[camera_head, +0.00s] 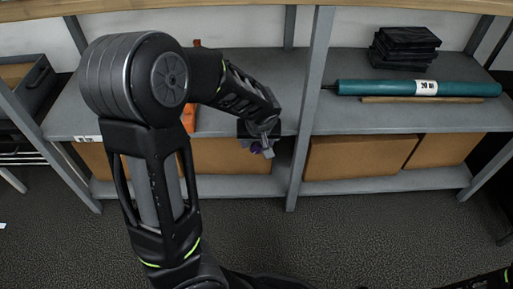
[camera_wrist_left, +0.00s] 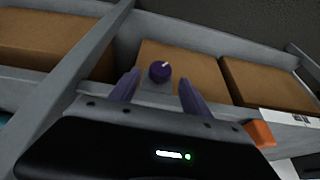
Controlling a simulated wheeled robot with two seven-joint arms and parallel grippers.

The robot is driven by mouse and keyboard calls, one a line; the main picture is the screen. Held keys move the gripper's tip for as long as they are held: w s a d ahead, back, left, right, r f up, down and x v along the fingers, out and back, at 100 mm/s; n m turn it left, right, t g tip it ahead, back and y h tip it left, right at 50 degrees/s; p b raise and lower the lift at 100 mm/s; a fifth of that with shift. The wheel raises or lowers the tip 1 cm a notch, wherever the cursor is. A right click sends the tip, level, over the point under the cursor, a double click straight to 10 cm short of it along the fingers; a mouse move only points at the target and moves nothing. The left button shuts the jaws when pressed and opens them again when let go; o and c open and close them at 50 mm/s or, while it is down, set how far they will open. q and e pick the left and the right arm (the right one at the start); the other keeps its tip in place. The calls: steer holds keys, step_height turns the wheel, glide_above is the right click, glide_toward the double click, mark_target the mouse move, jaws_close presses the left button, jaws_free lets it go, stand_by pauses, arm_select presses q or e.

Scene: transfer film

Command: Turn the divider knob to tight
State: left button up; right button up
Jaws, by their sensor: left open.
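The divider knob (camera_wrist_left: 160,71) is a small round dark purple knob with a light pointer mark, on a small grey plate at the shelf front. In the left wrist view its mark points up and slightly right. My left gripper (camera_wrist_left: 160,80) is open, with one purple-grey finger on each side of the knob in that view. I see no contact between the fingers and the knob. In the head view my left gripper (camera_head: 262,141) is at the shelf's front edge, left of the upright, and mostly covers the knob. No tight label is readable. My right gripper is not in view.
A grey shelf (camera_head: 335,118) holds a teal roll (camera_head: 385,87) with a white label and a stack of black cases (camera_head: 405,47). Cardboard boxes (camera_head: 357,157) stand on the lower level. A grey upright (camera_head: 312,100) is close to the left gripper. The carpet (camera_head: 370,230) in front is clear.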

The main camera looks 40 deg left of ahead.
mark_target(256, 146)
arm_select(q)
steer(key=b+x, duration=0.1)
steer(key=x, duration=0.2)
steer(key=shift+f, duration=0.3)
steer(key=shift+c, duration=0.2)
jaws_close()
